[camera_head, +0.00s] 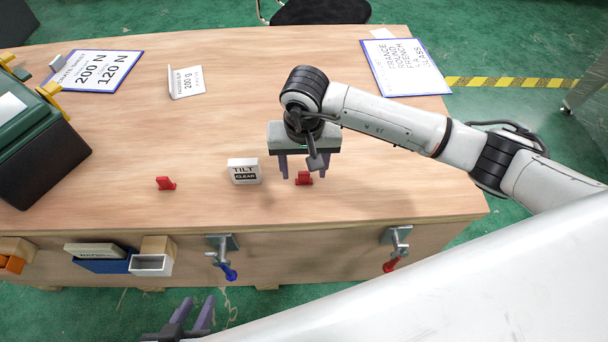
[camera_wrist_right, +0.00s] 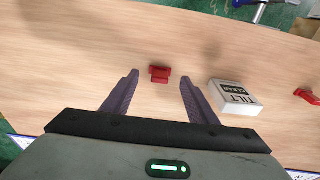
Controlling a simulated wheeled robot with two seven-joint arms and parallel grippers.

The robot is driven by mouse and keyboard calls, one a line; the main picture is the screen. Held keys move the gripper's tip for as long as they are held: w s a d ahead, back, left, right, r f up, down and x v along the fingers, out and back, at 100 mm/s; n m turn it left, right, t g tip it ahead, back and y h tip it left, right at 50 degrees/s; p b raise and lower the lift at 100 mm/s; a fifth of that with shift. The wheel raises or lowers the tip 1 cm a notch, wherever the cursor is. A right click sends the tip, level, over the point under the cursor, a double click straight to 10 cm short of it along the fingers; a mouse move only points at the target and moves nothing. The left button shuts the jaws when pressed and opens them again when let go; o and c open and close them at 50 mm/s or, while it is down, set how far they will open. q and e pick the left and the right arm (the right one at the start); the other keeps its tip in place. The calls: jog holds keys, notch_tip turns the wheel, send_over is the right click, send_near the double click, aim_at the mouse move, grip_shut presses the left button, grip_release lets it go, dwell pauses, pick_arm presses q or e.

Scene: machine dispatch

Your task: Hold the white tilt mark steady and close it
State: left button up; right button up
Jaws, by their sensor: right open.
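The white tilt mark (camera_head: 244,171) is a small block labelled "TILT CLEAR" standing on the wooden table. It also shows in the right wrist view (camera_wrist_right: 234,97), to the right of the fingers. My right gripper (camera_head: 304,172) is open above the table, to the right of the tilt mark. Its fingers are on either side of a small red piece (camera_head: 304,178), which lies just beyond the fingertips in the right wrist view (camera_wrist_right: 159,74). Nothing is between the fingers. My left gripper (camera_head: 202,316) is low in front of the table, its fingers apart and empty.
Another red piece (camera_head: 166,183) lies left of the tilt mark. A dark green-lidded case (camera_head: 40,150) stands at the left. Clamps with a blue handle (camera_head: 228,271) and a red handle (camera_head: 390,264) are on the front edge. A small folded card (camera_head: 186,82) and a clipboard (camera_head: 404,68) are further back.

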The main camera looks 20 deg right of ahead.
aim_at(304, 177)
notch_tip(304, 177, down, 2)
jog(key=shift+w+f, duration=0.1)
jog(key=shift+f, duration=0.1)
jog(key=c, duration=1.1)
